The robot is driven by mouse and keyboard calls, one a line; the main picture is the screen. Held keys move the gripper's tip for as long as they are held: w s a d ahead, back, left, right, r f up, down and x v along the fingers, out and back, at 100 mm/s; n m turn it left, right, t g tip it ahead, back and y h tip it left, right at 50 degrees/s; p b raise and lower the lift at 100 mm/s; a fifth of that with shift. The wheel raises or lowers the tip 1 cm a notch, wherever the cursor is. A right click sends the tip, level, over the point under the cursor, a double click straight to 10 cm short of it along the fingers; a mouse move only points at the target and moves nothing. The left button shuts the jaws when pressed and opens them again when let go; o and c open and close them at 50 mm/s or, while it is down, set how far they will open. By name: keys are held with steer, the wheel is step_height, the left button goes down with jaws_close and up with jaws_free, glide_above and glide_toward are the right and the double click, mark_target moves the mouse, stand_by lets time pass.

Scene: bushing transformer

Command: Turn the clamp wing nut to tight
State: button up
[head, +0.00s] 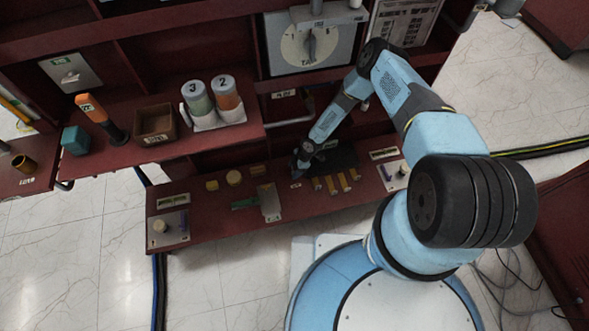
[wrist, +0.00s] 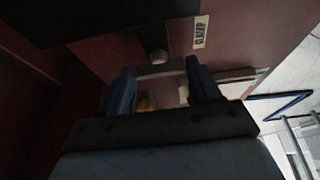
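My gripper (wrist: 160,74) is open, with its two dark fingers apart in the wrist view. A small grey rounded part (wrist: 158,57) lies just beyond the fingertips, near a label that appears to read CLAMP (wrist: 201,32). I cannot tell whether this part is the wing nut or which way its wings point. A pale bar-like edge (wrist: 162,71) shows in the gap between the fingers. In the head view my gripper (head: 302,158) is at the low red shelf, and the clamp wing nut cannot be made out there.
The low red bench (head: 225,225) carries several yellow pieces (head: 338,184), a green-handled tool (head: 245,203) and a plate with a white knob (head: 160,226). Above are two numbered cups (head: 211,96), a brown box (head: 155,124) and a dial panel (head: 308,45). Dark red walls close in around my gripper.

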steer(key=c, duration=0.6)
steer(key=shift+m, duration=0.3)
steer(key=m+t, duration=0.1)
steer(key=m, duration=0.2)
steer(key=shift+s+m+t, duration=0.1)
steer(key=shift+m+t, duration=0.2)
steer(key=m+t, duration=0.1)
steer(key=m, duration=0.3)
steer(key=shift+s+m+t, duration=0.1)
steer(key=shift+m+t, duration=0.2)
steer(key=shift+t, duration=0.1)
steer(key=m+t+h, duration=0.1)
steer(key=m, duration=0.3)
steer(key=shift+a, duration=0.1)
steer(key=m+t+h, duration=0.1)
steer(key=m+h, duration=0.1)
steer(key=m, duration=0.3)
steer(key=shift+a, duration=0.1)
